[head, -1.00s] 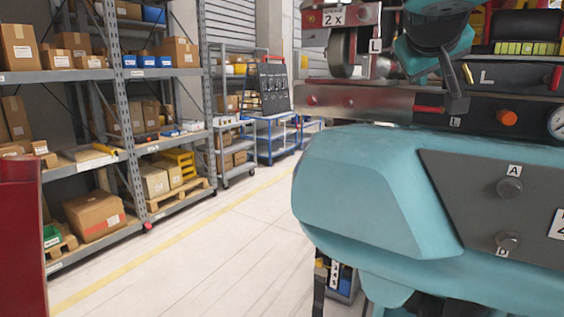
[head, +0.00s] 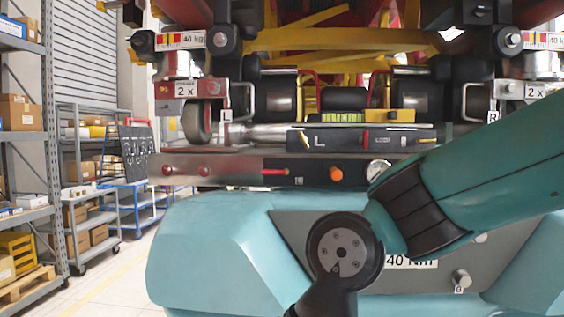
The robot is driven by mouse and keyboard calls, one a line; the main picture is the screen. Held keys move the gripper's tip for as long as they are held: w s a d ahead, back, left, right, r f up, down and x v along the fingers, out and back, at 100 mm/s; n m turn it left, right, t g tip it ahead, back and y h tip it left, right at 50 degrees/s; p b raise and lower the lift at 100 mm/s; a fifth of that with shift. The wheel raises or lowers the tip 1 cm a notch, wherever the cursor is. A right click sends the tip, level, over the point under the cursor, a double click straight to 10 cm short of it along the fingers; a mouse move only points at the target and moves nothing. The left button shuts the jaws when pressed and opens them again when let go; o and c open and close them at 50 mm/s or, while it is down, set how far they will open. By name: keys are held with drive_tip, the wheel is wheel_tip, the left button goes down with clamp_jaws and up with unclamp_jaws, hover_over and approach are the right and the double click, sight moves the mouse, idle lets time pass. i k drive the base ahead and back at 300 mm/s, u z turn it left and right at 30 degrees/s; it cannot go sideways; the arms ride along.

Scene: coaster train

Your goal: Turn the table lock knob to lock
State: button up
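An orange round knob (head: 336,174) sits on the dark front bar of the machine, between a red handle (head: 273,172) and a white dial gauge (head: 377,170). Above, a dark panel (head: 345,139) carries the word "LOCK", with a yellow lever (head: 304,138) and a red lever (head: 365,138). I cannot tell for sure which one is the table lock knob. My teal arm comes in from the right, its wrist below the orange knob and apart from it. The dark end of my gripper (head: 325,299) is cut off by the bottom edge; its fingers are hidden.
A red and yellow train underside with wheels hangs above the bar. A small wheel (head: 197,122) and "2 x" label stand at the bar's left. Shelves with boxes (head: 22,110) and a blue cart (head: 135,190) stand at left. Pale floor (head: 110,270) is clear there.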

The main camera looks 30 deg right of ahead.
sight(363, 140)
drive_tip(key=u, duration=0.5)
drive_tip(key=k, duration=1.1)
drive_tip(key=z, duration=0.5)
drive_tip(key=i, duration=0.5)
drive_tip(key=z, duration=0.6)
drive_tip(key=i, duration=0.6)
drive_tip(key=z, duration=0.05)
